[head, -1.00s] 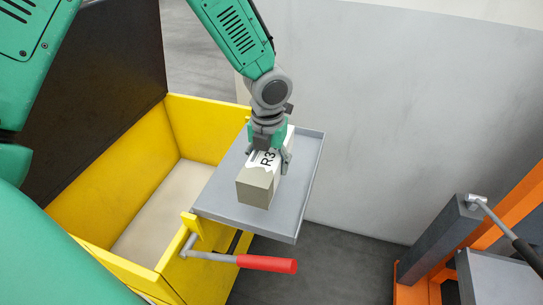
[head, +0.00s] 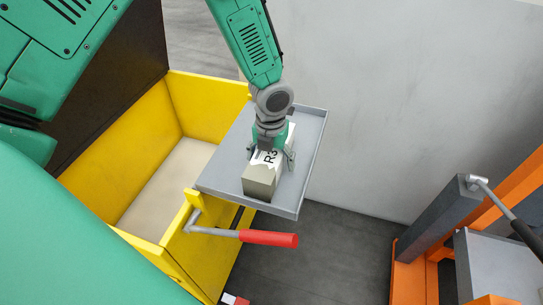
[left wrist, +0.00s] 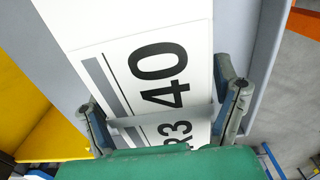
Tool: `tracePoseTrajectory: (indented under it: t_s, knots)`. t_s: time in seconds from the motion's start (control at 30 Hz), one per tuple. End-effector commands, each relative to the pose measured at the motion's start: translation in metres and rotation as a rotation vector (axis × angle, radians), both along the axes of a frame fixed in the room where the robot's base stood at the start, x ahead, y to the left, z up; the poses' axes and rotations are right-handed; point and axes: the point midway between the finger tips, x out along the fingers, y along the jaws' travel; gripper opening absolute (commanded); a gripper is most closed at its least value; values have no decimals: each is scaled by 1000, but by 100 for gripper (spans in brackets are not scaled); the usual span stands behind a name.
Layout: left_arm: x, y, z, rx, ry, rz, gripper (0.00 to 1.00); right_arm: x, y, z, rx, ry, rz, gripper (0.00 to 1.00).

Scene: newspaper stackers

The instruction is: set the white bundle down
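The white bundle (head: 260,181) is a long block with a printed label reading R3 and 40. It sits over the grey tray (head: 310,165) and looks to be resting on it, though its underside is hidden. My left gripper (head: 270,156) reaches down from above with one finger on each long side of the bundle. In the left wrist view the fingers (left wrist: 165,105) flank the labelled white bundle (left wrist: 140,25), both at its edges. My right gripper is not in view.
The tray is fixed beside a yellow bin (head: 85,185) with a pale floor inside. A crank with a red handle (head: 268,239) sticks out at its front. An orange and grey stand (head: 440,225) with another crank is at the right. A grey wall (head: 400,110) stands behind.

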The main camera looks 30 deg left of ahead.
Motion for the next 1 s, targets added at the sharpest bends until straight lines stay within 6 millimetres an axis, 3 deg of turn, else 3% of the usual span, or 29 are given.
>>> tracePoseTrajectory:
  t_s: [0.33, 0.8, 1.0]
  knots:
    - [1, 0, 11, -1, -4, 1, 82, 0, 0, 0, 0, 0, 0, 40]
    - [1, 0, 102, -1, -5, 1, 82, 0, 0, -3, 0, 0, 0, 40]
    - [1, 0, 119, -1, -2, 1, 82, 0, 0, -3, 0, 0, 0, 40]
